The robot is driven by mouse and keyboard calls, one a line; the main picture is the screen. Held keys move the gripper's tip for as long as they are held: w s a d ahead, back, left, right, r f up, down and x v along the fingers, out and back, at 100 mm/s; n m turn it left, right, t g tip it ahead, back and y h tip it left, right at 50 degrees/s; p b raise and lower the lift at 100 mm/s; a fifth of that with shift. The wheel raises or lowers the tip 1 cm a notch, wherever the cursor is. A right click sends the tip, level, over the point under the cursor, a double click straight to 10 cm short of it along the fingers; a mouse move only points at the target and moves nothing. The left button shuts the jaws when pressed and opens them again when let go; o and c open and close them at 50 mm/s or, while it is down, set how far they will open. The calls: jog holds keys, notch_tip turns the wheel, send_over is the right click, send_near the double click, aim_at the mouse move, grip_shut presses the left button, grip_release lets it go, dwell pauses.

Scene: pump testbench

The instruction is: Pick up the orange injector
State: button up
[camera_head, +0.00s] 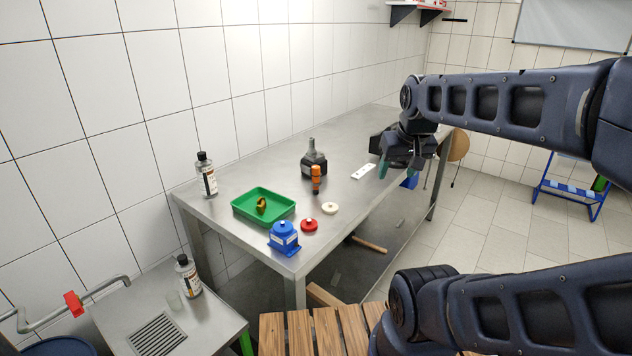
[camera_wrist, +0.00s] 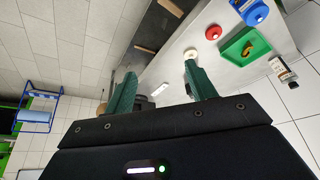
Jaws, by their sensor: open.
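The orange injector (camera_head: 316,178) stands upright on the steel table, just in front of a dark grey and black device (camera_head: 314,160). I cannot make the injector out in the wrist view, where my gripper may hide it. My gripper (camera_head: 400,168) is over the right side of the table, to the right of the injector and well apart from it. In the wrist view my gripper (camera_wrist: 160,76) shows two green fingers spread wide with nothing between them.
A green tray (camera_head: 238,208) holding an orange-brown part (camera_head: 261,205), a blue pump housing (camera_head: 284,238), a red cap (camera_head: 309,225), a cream ring (camera_head: 330,208) and a bottle (camera_head: 207,175) occupy the near end. A white strip (camera_head: 363,171) lies between injector and gripper.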

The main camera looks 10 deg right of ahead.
jog(key=m+t+h, duration=0.3)
jog(key=t+h, duration=0.1)
jog(key=t, duration=0.9)
send_over(316, 168)
jog(key=v, duration=0.4)
notch_tip(316, 168, down, 15)
notch_tip(316, 168, down, 7)
jog(key=shift+s+a+f, duration=0.1)
jog(key=shift+a, duration=0.05)
jog(key=shift+x, duration=3.8)
